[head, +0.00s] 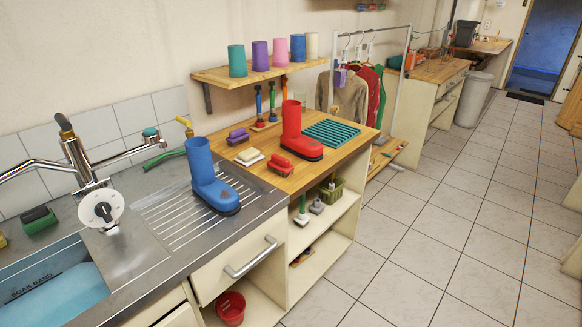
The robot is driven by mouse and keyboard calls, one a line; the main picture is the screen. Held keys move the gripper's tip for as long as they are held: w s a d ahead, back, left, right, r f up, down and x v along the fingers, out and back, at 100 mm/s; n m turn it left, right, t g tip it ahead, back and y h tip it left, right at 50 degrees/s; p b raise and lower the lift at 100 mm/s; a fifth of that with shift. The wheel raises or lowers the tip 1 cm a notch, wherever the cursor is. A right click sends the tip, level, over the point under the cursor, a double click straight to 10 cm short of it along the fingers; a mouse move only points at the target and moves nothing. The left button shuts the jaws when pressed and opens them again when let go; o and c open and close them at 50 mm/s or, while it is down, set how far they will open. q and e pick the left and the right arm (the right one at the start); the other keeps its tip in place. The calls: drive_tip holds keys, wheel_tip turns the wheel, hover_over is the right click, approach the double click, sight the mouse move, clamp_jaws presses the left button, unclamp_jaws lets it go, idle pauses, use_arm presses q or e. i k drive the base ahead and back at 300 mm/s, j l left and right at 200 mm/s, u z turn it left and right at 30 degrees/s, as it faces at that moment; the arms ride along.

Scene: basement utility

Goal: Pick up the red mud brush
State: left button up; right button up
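The red mud brush (278,165) lies on the wooden worktop near its front edge, in the middle of the head view. It has a red body with a darker side toward the front. A red boot (297,137) stands upright just behind it to the right. A cream brush or sponge (249,157) lies to its left, and a purple brush (238,135) lies farther back. Neither of my grippers shows in the head view.
A blue boot (208,178) stands on the metal drainboard (160,212) left of the wood. A teal ribbed mat (331,132) lies right of the red boot. A wall shelf (262,74) with several coloured cups hangs behind. The tiled floor (430,220) at right is clear.

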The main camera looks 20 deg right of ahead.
sight(278, 162)
drive_tip(key=i+l+u, duration=0.2)
drive_tip(key=l, duration=0.3)
drive_tip(key=l+u, duration=0.2)
drive_tip(key=l, duration=0.25)
drive_tip(key=i+l+u, duration=0.2)
drive_tip(key=l, duration=0.35)
drive_tip(key=k, duration=0.1)
